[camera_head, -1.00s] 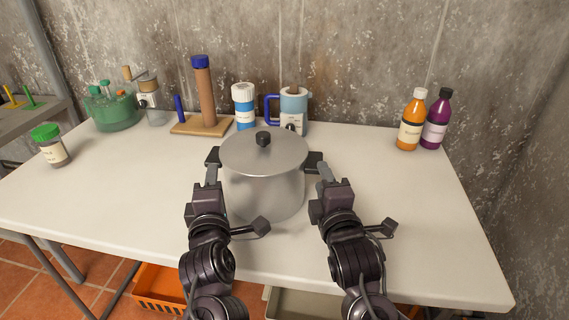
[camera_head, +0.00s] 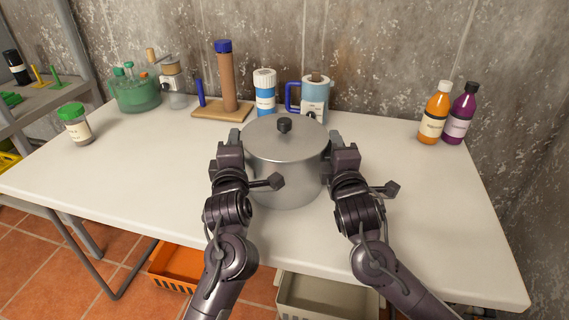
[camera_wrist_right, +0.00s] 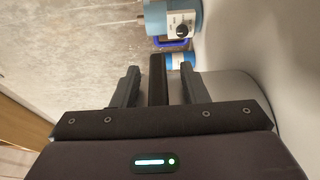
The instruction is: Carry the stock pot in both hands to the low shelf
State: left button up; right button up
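The stock pot (camera_head: 286,172) is a grey metal pot with its lid on and a black knob, upright on the white table. My left gripper (camera_head: 234,138) is at its left handle, which is hidden behind the gripper; whether its fingers are closed cannot be seen. My right gripper (camera_head: 337,142) is at the right handle. In the right wrist view, the black handle (camera_wrist_right: 158,82) stands between the two fingers of the right gripper (camera_wrist_right: 160,70), with a gap on each side. A grey shelf (camera_head: 45,105) stands at the far left; whether it is the low shelf is unclear.
A blue-handled device (camera_head: 314,95), a blue-and-white bottle (camera_head: 264,95) and a wooden stand (camera_head: 222,112) are behind the pot. Orange (camera_head: 434,115) and purple (camera_head: 459,115) bottles stand at right, a green-lidded jar (camera_head: 75,125) at left. The white table (camera_head: 150,180) is clear left of the pot.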

pick_arm(q)
jog(key=shift+w, duration=0.3)
pick_arm(e)
jog(key=shift+w, duration=0.3)
pick_arm(q)
grip_shut()
pick_arm(e)
grip_shut()
dwell(0.7)
pick_arm(q)
jog(key=shift+r, duration=0.25)
pick_arm(e)
jog(key=shift+r, duration=0.25)
